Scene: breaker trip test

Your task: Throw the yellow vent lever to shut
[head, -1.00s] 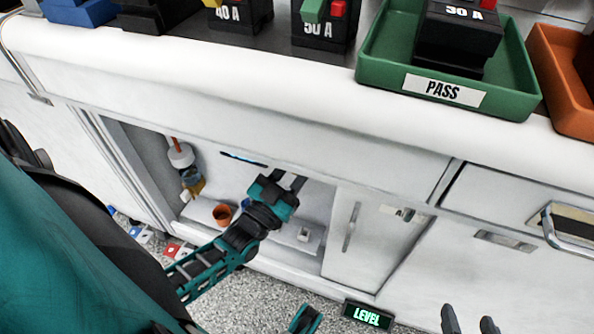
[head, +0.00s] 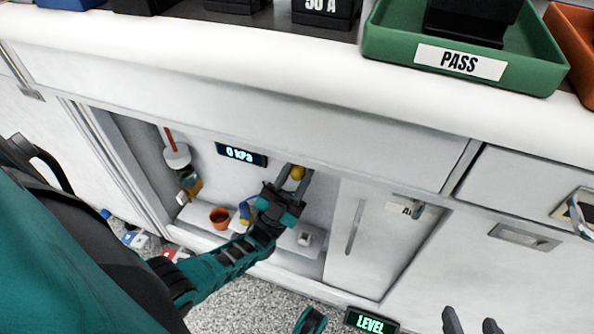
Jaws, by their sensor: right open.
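A yellow rounded knob (head: 297,172), which looks like the end of the vent lever, shows inside the open cabinet bay under the counter. The lever's shaft is hidden behind my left gripper. My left gripper (head: 296,176) reaches into the bay from the lower left, with one finger on each side of the knob. I cannot tell whether the fingers touch or clamp it. My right gripper (head: 470,322) is at the bottom right edge, its two dark fingers apart with nothing between them, away from the cabinet bay.
A display (head: 242,155) in the bay reads 0 kPa. A terracotta pot (head: 221,218) and a small pale switch block (head: 305,239) stand low in the bay. A cabinet door (head: 365,240) bounds it on the right. A green PASS tray (head: 400,42) sits on the counter above.

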